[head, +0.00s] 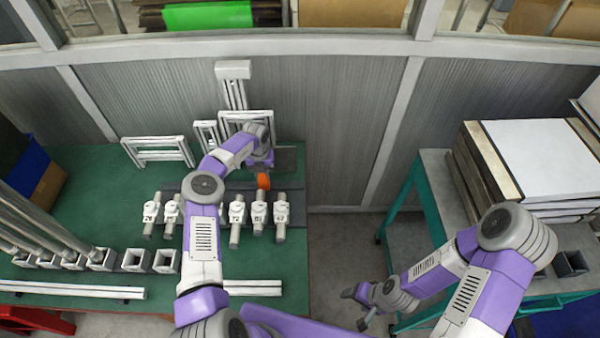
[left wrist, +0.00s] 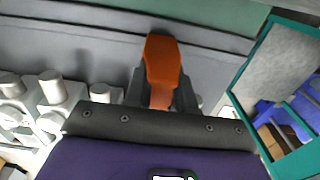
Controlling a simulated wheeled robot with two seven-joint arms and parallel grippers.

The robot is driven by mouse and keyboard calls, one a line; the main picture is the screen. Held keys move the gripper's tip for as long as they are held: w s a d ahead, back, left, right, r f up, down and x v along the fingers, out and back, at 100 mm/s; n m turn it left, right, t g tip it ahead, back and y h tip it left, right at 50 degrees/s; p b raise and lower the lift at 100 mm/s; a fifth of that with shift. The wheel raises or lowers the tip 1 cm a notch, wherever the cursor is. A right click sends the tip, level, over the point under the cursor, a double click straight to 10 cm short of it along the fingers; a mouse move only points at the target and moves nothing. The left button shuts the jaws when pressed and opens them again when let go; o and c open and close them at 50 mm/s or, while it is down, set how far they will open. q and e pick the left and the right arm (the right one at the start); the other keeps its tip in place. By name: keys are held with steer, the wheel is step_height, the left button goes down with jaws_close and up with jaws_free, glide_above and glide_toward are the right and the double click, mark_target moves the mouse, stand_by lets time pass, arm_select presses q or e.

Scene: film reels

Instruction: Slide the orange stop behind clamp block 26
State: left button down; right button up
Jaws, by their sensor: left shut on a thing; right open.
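The orange stop (head: 263,181) is at the far side of the row of clamp blocks, by the dark rail (head: 222,188). My left gripper (left wrist: 161,95) is shut on the orange stop, which also shows in the left wrist view (left wrist: 163,62). Clamp blocks stand along the rail: two left of my left arm (head: 171,211), and three to its right, including a middle one (head: 259,212) and a right one (head: 281,209). Their numbers are too small to read surely, so I cannot tell which is 26. My right gripper (head: 357,308) is open and empty, low, away from the rail.
White frames (head: 158,149) stand at the back of the green table (head: 100,190). Square tube holders (head: 134,260) line its front left. A teal-legged table (head: 437,165) with stacked panels is at the right. Bare floor lies between the tables.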

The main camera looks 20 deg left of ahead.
arm_select(q)
steer(key=s+a, duration=0.1)
steer(key=a, duration=0.5)
steer(key=shift+s, duration=0.35)
